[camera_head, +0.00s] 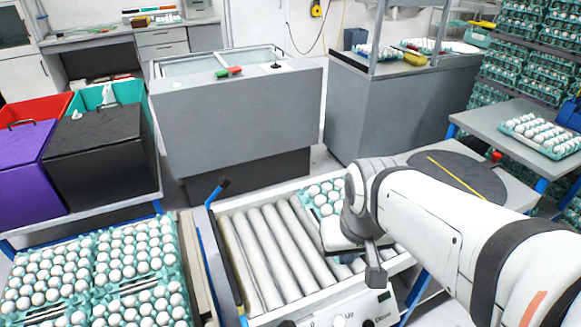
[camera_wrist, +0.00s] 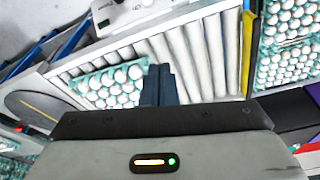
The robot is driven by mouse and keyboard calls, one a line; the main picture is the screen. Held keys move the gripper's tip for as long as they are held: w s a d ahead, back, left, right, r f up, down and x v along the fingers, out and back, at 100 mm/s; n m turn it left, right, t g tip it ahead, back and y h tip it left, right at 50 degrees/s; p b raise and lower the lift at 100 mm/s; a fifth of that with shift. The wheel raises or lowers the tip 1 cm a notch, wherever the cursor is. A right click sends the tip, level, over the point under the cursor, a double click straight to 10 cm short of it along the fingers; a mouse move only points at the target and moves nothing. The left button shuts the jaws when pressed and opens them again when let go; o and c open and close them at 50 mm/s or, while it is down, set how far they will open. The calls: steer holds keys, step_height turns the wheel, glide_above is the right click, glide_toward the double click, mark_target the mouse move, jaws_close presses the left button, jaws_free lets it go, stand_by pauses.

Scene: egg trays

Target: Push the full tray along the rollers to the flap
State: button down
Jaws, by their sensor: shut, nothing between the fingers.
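The full tray (camera_head: 315,212) is teal and loaded with white eggs. It sits on the right part of the grey rollers (camera_head: 268,250), partly hidden by my arm in the head view. The wrist view shows the tray (camera_wrist: 84,84) on the rollers (camera_wrist: 205,55), left of my fingers. My gripper (camera_head: 375,276) is shut and empty, low over the rollers. In the wrist view its fingers (camera_wrist: 159,72) overlap the tray's right edge; I cannot tell whether they touch it. A yellow strip (camera_wrist: 247,55) stands at the rollers' right end there; I cannot tell whether it is the flap.
Egg trays (camera_head: 92,278) are packed left of the rollers. A control box (camera_head: 362,310) is at the near side. The rollers left of the tray in the head view are clear.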

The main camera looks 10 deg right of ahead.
steer(key=shift+w+d, duration=0.1)
steer(key=shift+d, duration=0.05)
steer(key=n+g+b, duration=0.3)
steer(key=n+b, duration=0.2)
steer(key=n, duration=1.6)
glide_above(311, 231)
steer(key=s+a, duration=0.1)
steer(key=a, duration=0.3)
step_height(311, 231, down, 13)
step_height(311, 231, down, 10)
steer(key=shift+s+r, duration=0.1)
steer(key=shift+w+d+r, duration=0.1)
steer(key=shift+w+d, duration=0.15)
steer(key=shift+d, duration=0.35)
steer(key=shift+w+d, duration=0.2)
steer(key=shift+d, duration=0.4)
steer(key=shift+w+d, duration=0.2)
steer(key=shift+d, duration=0.5)
